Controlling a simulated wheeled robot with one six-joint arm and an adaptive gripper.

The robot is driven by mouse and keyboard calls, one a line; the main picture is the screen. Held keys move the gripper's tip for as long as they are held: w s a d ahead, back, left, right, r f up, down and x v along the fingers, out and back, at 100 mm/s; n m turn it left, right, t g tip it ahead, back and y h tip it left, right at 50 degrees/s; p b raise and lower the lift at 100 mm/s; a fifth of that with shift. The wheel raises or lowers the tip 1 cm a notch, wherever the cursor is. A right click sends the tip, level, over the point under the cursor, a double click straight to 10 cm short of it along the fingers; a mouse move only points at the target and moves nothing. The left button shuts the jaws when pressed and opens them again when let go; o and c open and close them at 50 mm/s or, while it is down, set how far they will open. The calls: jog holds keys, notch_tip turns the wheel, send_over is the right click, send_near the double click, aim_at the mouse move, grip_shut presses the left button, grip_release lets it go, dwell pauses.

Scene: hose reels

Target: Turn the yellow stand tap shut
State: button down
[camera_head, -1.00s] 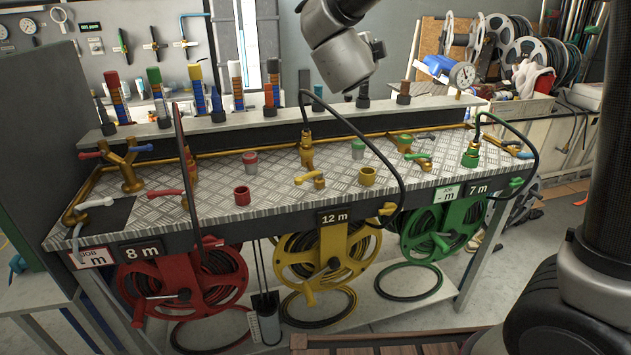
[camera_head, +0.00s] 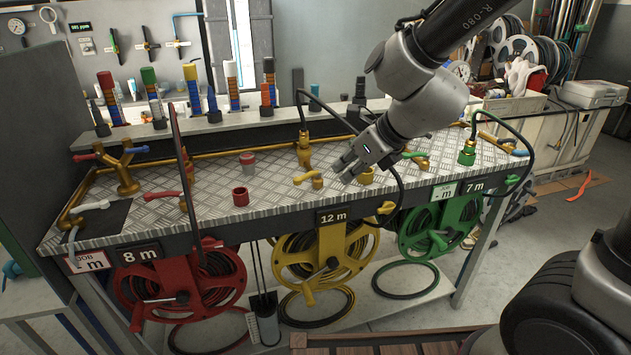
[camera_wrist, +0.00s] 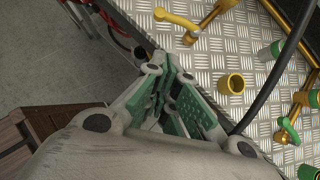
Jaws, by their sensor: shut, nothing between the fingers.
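The yellow stand tap (camera_head: 309,179) stands on the checkered metal bench top above the yellow reel. It is a small brass body with a yellow lever pointing left in the head view. In the wrist view its yellow lever (camera_wrist: 177,20) shows near the top edge, ahead of my fingers. My gripper (camera_head: 345,167) is shut and empty, a little to the right of the tap and apart from it. The wrist view shows its green-padded fingers (camera_wrist: 172,82) over the bench's front edge. Part of the bench behind my gripper is hidden.
A yellow collar (camera_head: 366,177) stands beside my gripper. A black hose (camera_head: 399,180) arches past my gripper to the yellow reel (camera_head: 325,255). A brass hose fitting (camera_head: 304,150) rises behind the tap. A red collar (camera_head: 241,196) is left, with bare plate between.

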aim_at(308, 176)
jog(key=w+a+f, duration=0.6)
jog(key=shift+w+a+f, duration=0.15)
jog(key=shift+a+f, duration=0.05)
jog(key=shift+f, duration=0.15)
